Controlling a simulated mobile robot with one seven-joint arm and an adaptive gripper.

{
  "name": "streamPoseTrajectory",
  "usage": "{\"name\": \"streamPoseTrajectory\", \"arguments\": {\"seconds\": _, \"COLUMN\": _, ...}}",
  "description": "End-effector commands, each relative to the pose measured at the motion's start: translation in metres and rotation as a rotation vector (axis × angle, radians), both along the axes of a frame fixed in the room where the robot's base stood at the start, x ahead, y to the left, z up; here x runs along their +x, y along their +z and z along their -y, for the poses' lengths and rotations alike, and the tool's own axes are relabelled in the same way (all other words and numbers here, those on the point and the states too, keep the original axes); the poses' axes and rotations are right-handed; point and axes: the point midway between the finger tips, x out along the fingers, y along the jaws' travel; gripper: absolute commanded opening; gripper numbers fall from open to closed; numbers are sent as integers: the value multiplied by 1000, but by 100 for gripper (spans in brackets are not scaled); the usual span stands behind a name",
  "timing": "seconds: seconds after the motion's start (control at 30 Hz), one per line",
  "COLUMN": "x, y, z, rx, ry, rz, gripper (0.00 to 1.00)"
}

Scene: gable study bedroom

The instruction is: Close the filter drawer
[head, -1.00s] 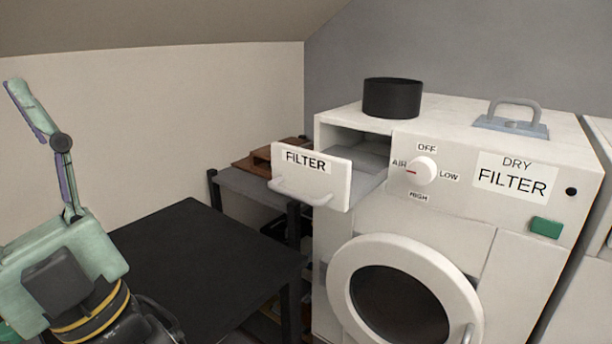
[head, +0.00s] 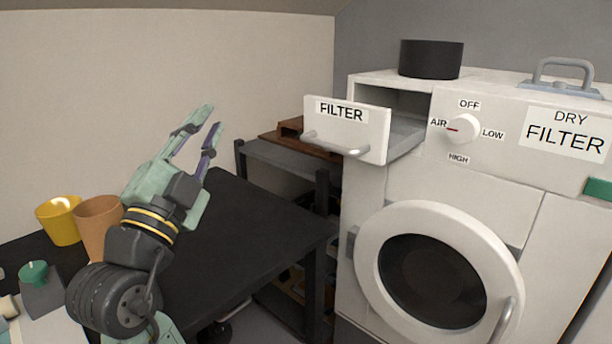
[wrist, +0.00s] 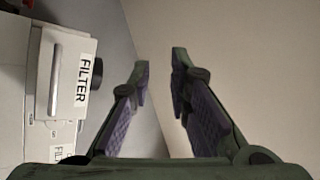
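The filter drawer (head: 347,128) is a white box-front with a "FILTER" label and a bar handle (head: 336,145). It stands pulled out from the upper left of the white dryer (head: 480,190). It also shows sideways at the left of the wrist view (wrist: 68,75). My gripper (head: 211,116) is to the left of the drawer, over the dark table, pointing up and to the right. Its two fingers are apart with nothing between them, as the wrist view (wrist: 158,68) also shows. It does not touch the drawer.
A black table (head: 230,240) fills the space left of the dryer. A yellow cup (head: 60,222) and a brown cup (head: 97,225) stand at its left. A black round container (head: 431,59) sits on the dryer. The dryer's round door (head: 437,277) is below the drawer.

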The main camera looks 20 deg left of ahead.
Motion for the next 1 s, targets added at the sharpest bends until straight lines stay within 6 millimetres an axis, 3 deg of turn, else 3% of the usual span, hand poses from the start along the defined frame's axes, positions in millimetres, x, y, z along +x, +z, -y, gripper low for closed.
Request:
{"name": "streamPoseTrajectory", "arguments": {"seconds": 0.03, "x": 9, "y": -27, "z": 15, "rx": 95, "ry": -53, "rz": -82, "gripper": 12}}
{"name": "streamPoseTrajectory", "arguments": {"seconds": 0.1, "x": 16, "y": -51, "z": 38, "rx": 229, "ry": -129, "rz": -168, "gripper": 7}}
{"name": "streamPoseTrajectory", "arguments": {"seconds": 0.2, "x": 18, "y": -76, "z": 62, "rx": 382, "ry": -214, "rz": -238, "gripper": 1}}
{"name": "streamPoseTrajectory", "arguments": {"seconds": 0.3, "x": 16, "y": -88, "z": 76, "rx": 473, "ry": -266, "rz": -268, "gripper": 0}}
{"name": "streamPoseTrajectory", "arguments": {"seconds": 0.43, "x": 21, "y": -90, "z": 83, "rx": 506, "ry": -286, "rz": -275, "gripper": 0}}
{"name": "streamPoseTrajectory", "arguments": {"seconds": 0.57, "x": 38, "y": -85, "z": 89, "rx": 504, "ry": -287, "rz": -275, "gripper": 0}}
{"name": "streamPoseTrajectory", "arguments": {"seconds": 1.0, "x": 121, "y": -67, "z": 118, "rx": 501, "ry": -286, "rz": -275, "gripper": 0}}
